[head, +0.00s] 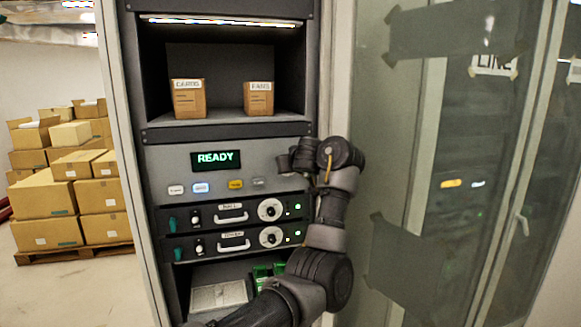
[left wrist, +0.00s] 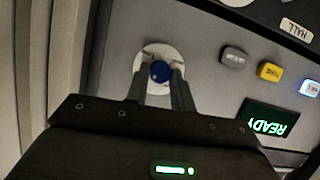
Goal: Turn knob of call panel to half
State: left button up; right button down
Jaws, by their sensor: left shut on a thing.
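The call panel (head: 165,158) is a grey front with a lit READY display (head: 215,159) and a row of small buttons. In the left wrist view the panel appears turned over, with its READY display (left wrist: 268,119) at the right. The blue knob (left wrist: 160,71) sits on a round white dial (left wrist: 144,60). My left gripper (left wrist: 161,76) is shut on the knob, one finger on each side. In the head view my left gripper (head: 292,161) reaches the panel's right end and hides the knob. The knob's pointer is not clear. My right gripper is not in view.
Below the panel are two rack units (head: 238,213) with handles and white dials. Two small cartons (head: 188,98) stand on the shelf above. A glass door (head: 400,130) is close on the right. Stacked boxes (head: 75,190) stand at the left.

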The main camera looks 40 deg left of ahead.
pick_arm(q)
jog(key=shift+r+m, duration=0.1)
jog(key=shift+m, duration=0.2)
dwell(0.4)
jog(key=o, duration=1)
jog(key=shift+w, duration=0.1)
jog(key=b+v, duration=0.4)
jog(key=v, duration=0.6)
jog(key=shift+d, duration=0.35)
jog(key=shift+r, duration=0.15)
